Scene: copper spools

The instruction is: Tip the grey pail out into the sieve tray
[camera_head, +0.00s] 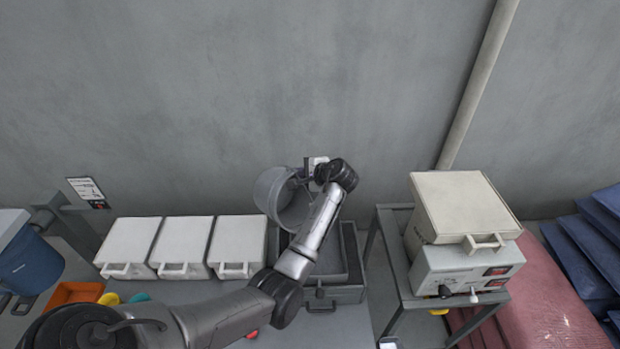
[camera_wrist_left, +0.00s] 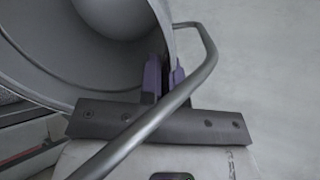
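The grey pail (camera_head: 268,192) is up in the air, tilted with its mouth toward the right. My left gripper (camera_head: 307,172) is at its rim. In the left wrist view the purple fingers of the left gripper (camera_wrist_left: 163,78) are shut on the wall of the pail (camera_wrist_left: 60,72), and its wire handle (camera_wrist_left: 203,75) crosses in front of them. The visible inside shows no loose contents; part is cut off. The sieve tray (camera_head: 352,292), a grey tray with a front handle, lies below and right of the pail, partly hidden by my left arm. My right gripper is not in view.
Three white lidded boxes (camera_head: 184,245) stand in a row left of the tray. A stand (camera_head: 393,240) on the right bears a device (camera_head: 440,267) with a white box (camera_head: 460,205) on top. A blue bucket (camera_head: 28,262) and an orange bin (camera_head: 75,292) are at the left.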

